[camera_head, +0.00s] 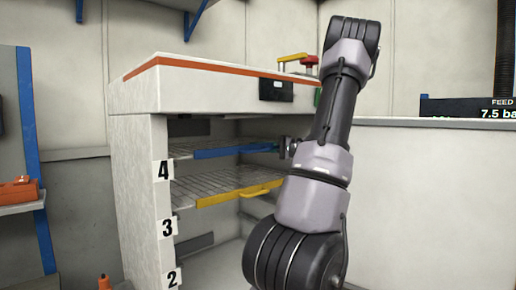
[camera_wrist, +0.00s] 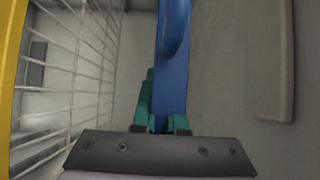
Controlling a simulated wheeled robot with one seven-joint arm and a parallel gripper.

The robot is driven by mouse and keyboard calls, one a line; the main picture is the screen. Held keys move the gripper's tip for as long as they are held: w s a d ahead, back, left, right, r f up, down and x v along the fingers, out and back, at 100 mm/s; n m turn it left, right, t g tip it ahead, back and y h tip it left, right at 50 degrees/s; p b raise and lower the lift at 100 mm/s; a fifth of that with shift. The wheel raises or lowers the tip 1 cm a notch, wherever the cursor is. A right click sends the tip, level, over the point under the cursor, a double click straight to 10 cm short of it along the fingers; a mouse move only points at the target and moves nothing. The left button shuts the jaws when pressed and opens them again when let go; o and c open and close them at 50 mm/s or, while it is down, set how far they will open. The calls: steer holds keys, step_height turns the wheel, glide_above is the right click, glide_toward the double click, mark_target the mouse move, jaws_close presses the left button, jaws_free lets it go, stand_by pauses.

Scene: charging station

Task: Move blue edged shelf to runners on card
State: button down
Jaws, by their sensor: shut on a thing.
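The blue edged shelf is a wire rack with a blue front bar (camera_head: 235,151). It is inside the white cabinet, level with or slightly above the label 4 (camera_head: 163,170). My gripper (camera_head: 281,147) is at the right end of the blue bar. In the wrist view its green fingers (camera_wrist: 162,124) are closed around the blue bar (camera_wrist: 171,85). Whether the shelf rests on runners is hidden. A lower wire shelf with a yellow front bar (camera_head: 240,194) sits near label 3 (camera_head: 166,226). No card with readable runner instructions is seen.
The cabinet (camera_head: 135,190) is open at the front, with label 2 (camera_head: 172,278) low on its left post. The yellow bar (camera_wrist: 14,60) is along the wrist view's left edge. A side bench (camera_head: 20,208) with an orange item stands left. A pale wall is at right.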

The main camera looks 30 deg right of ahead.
steer(key=c, duration=0.9)
jaws_free()
steer(key=v, duration=1)
steer(key=shift+s+d, duration=0.3)
steer(key=shift+s, duration=0.1)
steer(key=s, duration=0.5)
steer(key=s+d, duration=0.1)
steer(key=s, duration=0.1)
steer(key=shift+s+d, duration=0.1)
steer(key=shift+s, duration=0.25)
